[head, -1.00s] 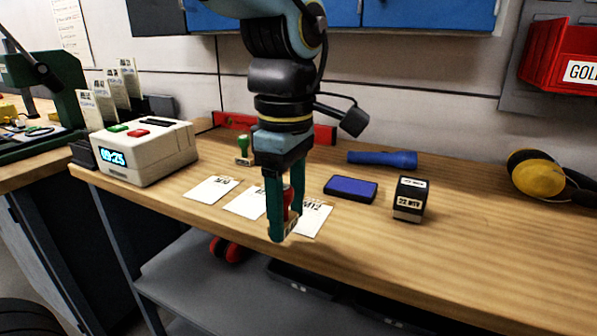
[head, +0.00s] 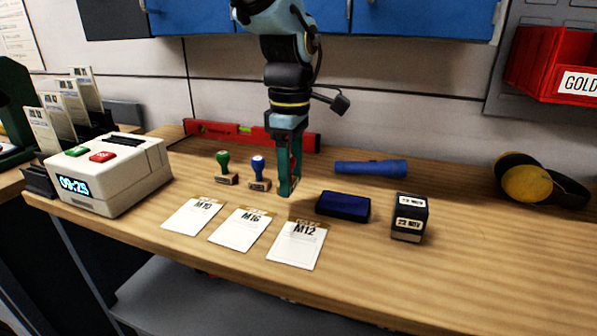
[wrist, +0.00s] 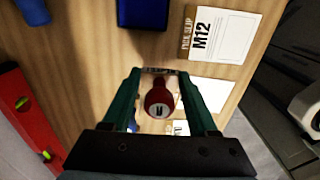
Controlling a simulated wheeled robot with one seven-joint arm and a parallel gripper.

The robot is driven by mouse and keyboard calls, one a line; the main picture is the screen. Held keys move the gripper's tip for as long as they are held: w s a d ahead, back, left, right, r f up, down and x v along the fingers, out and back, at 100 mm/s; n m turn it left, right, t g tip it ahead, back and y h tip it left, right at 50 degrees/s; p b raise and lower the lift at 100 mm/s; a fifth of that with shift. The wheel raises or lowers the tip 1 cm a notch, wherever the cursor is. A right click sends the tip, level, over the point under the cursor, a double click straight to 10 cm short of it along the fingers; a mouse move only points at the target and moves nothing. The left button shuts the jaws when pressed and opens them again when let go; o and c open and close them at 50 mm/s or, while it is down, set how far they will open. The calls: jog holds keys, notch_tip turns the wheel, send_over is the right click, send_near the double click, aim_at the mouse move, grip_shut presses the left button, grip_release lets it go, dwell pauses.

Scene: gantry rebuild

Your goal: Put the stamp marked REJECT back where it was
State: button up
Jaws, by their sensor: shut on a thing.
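My gripper (head: 288,190) points down and is shut on a red-handled stamp (wrist: 160,98), which sits between its two green fingers in the wrist view. In the head view the fingers mostly hide this stamp, and I cannot read its word. It is just right of the blue-handled stamp (head: 258,172) and behind the slips. I cannot tell whether its base touches the bench. A green-handled stamp (head: 224,168) stands upright left of the blue one.
Three slips, M10 (head: 193,216), M16 (head: 239,229) and M12 (head: 297,245), lie in front. A blue ink pad (head: 343,206) and a black date stamp (head: 409,217) are right. A red level (head: 210,131) and blue torch (head: 371,167) lie behind. The time clock (head: 108,175) is left.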

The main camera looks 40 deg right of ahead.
aim_at(299, 196)
jog(key=w+d, duration=0.1)
jog(key=w+d+p, duration=0.1)
jog(key=d, duration=0.1)
jog(key=shift+w+d, duration=0.15)
jog(key=shift+d, duration=0.1)
jog(key=shift+d+f+p, duration=0.1)
jog(key=shift+f+p, duration=0.3)
jog(key=shift+f, duration=1.35)
jog(key=shift+f, duration=0.2)
jog(key=o, duration=1)
jog(key=shift+o, duration=0.2)
jog(key=shift+r, duration=0.15)
notch_tip(299, 196, up, 12)
jog(key=b, duration=0.1)
